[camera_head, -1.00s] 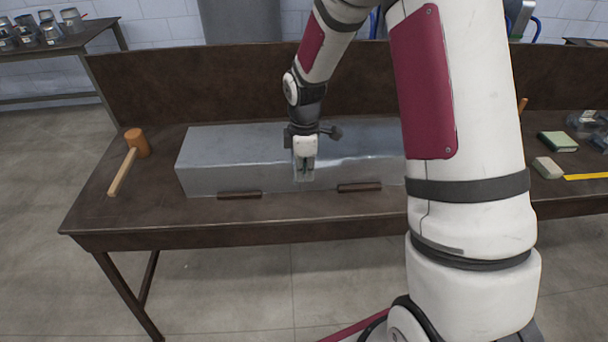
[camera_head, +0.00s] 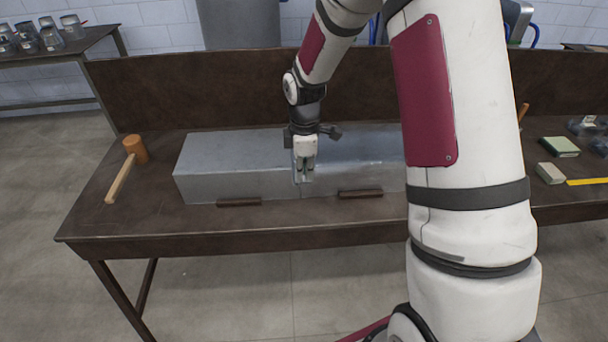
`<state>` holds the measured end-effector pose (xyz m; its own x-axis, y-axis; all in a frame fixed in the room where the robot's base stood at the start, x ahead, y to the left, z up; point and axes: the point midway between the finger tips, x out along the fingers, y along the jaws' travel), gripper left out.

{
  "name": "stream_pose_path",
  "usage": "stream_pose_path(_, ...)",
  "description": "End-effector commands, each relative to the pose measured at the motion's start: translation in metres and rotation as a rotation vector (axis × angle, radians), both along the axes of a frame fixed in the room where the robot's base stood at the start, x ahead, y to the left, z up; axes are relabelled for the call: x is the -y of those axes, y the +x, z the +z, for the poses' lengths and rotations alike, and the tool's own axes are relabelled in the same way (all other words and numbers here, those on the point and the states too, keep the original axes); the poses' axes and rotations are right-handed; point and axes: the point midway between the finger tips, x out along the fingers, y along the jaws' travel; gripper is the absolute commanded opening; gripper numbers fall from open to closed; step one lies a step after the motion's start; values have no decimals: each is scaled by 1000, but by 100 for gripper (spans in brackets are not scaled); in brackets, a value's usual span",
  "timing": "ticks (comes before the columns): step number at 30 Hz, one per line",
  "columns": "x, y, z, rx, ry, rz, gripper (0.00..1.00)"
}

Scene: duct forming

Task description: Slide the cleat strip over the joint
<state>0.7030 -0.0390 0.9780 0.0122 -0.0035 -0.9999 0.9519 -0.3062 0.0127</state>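Two grey sheet-metal duct sections lie end to end on the dark brown bench (camera_head: 130,215). The left section (camera_head: 232,175) and the right section (camera_head: 362,160) meet at a joint (camera_head: 301,191) below my gripper. The right section's far end is hidden behind my arm. My gripper (camera_head: 304,174) points down at the front face of the ducts, right at the joint. A thin pale upright edge shows beside its fingers; it may be the cleat strip, but it is too small to tell. The finger gap is too small to judge.
Two dark brown bars (camera_head: 239,202) (camera_head: 360,193) lie along the ducts' front edge. A wooden mallet (camera_head: 128,167) lies at the left. A green-topped block (camera_head: 559,147), a beige block (camera_head: 550,173) and a yellow strip (camera_head: 588,181) lie at the right. The bench's back panel (camera_head: 190,95) rises behind.

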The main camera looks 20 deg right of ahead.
Motion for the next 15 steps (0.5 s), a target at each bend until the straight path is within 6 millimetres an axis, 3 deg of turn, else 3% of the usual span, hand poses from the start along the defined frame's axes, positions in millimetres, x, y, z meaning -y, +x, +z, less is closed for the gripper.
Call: stream_pose_path(15, 7, 23, 0, 1, 0, -1, 0)
